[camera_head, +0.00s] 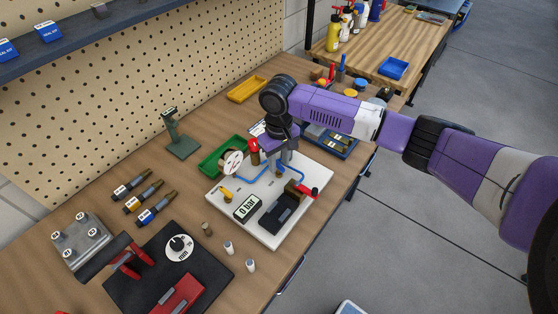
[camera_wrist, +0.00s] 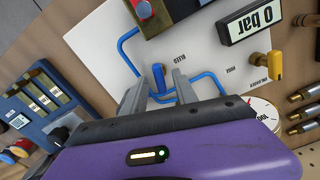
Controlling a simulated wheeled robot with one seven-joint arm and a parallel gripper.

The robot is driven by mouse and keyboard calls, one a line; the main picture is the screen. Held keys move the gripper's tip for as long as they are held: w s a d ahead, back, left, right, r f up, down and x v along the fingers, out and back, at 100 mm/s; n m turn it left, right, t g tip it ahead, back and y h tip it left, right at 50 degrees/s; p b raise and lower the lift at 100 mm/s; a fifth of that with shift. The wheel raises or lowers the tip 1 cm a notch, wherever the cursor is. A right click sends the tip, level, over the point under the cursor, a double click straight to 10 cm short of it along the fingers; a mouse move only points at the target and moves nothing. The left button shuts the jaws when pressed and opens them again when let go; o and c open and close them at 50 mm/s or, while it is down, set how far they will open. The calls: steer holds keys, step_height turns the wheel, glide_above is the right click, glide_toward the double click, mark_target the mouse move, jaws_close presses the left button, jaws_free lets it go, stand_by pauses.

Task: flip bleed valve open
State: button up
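The white test board (camera_head: 222,205) lies on the bench and carries blue tubing, valves and printed labels. My gripper (camera_head: 284,158) points down over its back part. In the wrist view, the two grey fingers (camera_wrist: 161,88) are apart, with a small blue valve handle with some brass (camera_wrist: 158,76) between them. I see gaps on both sides of this handle. The label BLEED (camera_wrist: 180,51), upside down, is beside it. In the head view my gripper hides this handle. A yellow valve (camera_wrist: 275,62) and a red-handled valve (camera_head: 307,191) are farther off on the board.
A round gauge (camera_head: 230,162) and a red-topped part (camera_head: 253,151) stand close to my gripper. A display (camera_head: 246,207) reads 0 bar. A black block (camera_head: 281,214) sits at the board's front. A green tray (camera_head: 221,157) and a blue tray (camera_head: 332,142) flank the board.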

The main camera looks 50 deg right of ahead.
mark_target(279, 165)
jaws_close()
steer(key=shift+n, duration=1.7)
jaws_free()
steer(key=shift+r, duration=0.1)
step_height(279, 165, up, 8)
steer(key=shift+f+b, duration=0.15)
steer(key=shift+b, duration=0.4)
